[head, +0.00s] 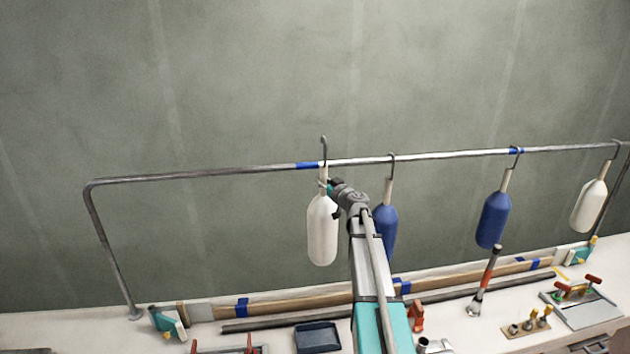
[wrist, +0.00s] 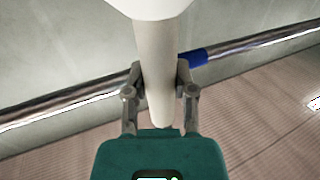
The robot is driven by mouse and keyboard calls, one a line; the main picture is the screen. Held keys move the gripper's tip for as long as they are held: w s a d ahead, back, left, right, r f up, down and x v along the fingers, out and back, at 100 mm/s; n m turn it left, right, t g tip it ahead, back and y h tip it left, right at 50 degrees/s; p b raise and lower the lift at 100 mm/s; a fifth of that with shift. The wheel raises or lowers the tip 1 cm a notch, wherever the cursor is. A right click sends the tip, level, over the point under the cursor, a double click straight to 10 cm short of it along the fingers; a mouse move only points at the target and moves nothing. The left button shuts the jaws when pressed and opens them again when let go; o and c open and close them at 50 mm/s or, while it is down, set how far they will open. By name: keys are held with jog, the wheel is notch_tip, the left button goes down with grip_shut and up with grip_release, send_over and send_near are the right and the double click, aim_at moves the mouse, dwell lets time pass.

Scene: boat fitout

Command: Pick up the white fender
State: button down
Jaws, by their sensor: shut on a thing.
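A white fender (head: 322,232) hangs upright at the left part of the rail, in front of the wall. My gripper (head: 329,187) is shut on its pale neck, just below the rail in the head view. The dark hook (head: 324,146) at its top stands clearly higher above the rail than the other hooks do; whether it still touches the rail I cannot tell. In the wrist view the neck (wrist: 157,60) lies between the two fingers of my gripper (wrist: 158,80), and the white body (wrist: 160,7) shows at the top edge.
The metal rail (head: 230,171) carries two blue fenders (head: 494,220) and another white fender (head: 589,206) to the right. The nearer blue one (head: 385,222) is close beside my arm. Below, the bench (head: 60,330) holds a dark tray (head: 318,337), a hammer (head: 484,280) and clamps.

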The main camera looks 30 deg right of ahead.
aim_at(322, 228)
jog(key=s+d+r+p, duration=0.2)
jog(key=s+r, duration=0.1)
jog(key=s, duration=0.3)
jog(key=shift+d, duration=0.3)
jog(key=shift+f, duration=0.25)
notch_tip(322, 228, down, 16)
jog(key=b, duration=1.5)
jog(key=shift+r+b, duration=0.2)
jog(key=shift+b, duration=0.1)
jog(key=shift+d, duration=0.15)
